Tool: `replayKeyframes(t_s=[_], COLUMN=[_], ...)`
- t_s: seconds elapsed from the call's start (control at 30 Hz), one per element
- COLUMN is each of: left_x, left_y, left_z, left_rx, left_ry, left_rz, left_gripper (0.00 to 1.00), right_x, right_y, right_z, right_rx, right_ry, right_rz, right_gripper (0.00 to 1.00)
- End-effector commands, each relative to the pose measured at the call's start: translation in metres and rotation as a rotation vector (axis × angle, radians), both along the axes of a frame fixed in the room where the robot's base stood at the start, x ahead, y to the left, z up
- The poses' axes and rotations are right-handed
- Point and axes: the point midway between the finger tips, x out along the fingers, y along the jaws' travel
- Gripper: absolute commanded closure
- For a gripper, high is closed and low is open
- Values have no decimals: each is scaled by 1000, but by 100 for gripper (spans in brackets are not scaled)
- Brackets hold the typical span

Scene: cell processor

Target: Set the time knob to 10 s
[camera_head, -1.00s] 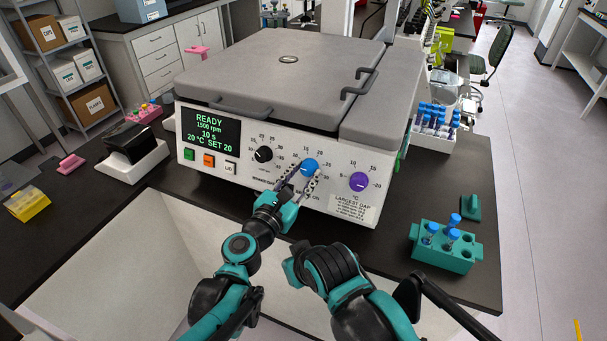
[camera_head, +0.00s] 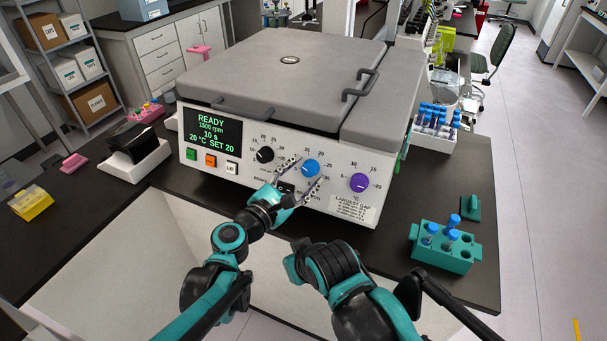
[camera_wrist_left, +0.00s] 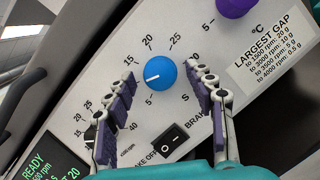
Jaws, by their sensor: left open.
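The time knob is the blue knob (camera_head: 310,168) on the front panel of the cell processor (camera_head: 225,157). It also shows in the left wrist view (camera_wrist_left: 161,73), with its white pointer to the left and slightly down. The finger hides part of the scale there. The display (camera_head: 212,134) reads READY, 1500 rpm, 10 s, 20 °C SET 20. My left gripper (camera_head: 307,171) is open, its fingers on either side of the blue knob. In the wrist view both fingertips (camera_wrist_left: 162,73) look clear of it. My right gripper is not visible; only its arm shows.
A black knob (camera_head: 264,155) is left of the blue knob and a purple knob (camera_head: 359,182) right of it. A rocker switch (camera_wrist_left: 171,139) sits below. A teal tube rack (camera_head: 440,248) stands at the right of the bench. The lid (camera_head: 290,75) is shut.

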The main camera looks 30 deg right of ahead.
Motion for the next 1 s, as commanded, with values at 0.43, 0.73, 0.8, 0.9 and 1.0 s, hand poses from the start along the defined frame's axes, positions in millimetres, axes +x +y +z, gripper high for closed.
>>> replayKeyframes(t_s=[0.43,0.73,0.8,0.9,1.0], left_x=[-33,-53,-54,-55,-55], left_y=[66,103,106,107,106], left_z=[3,5,5,6,5], left_rx=[0,0,0,0,0], left_ry=[0,1,0,0,0], left_rz=[4,1,1,0,0], left_gripper=[45,45,45,45,45], right_x=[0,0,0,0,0], right_y=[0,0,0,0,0], right_z=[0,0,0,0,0], right_rx=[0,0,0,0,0], right_ry=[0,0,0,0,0], right_rz=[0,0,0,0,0], right_gripper=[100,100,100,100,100])
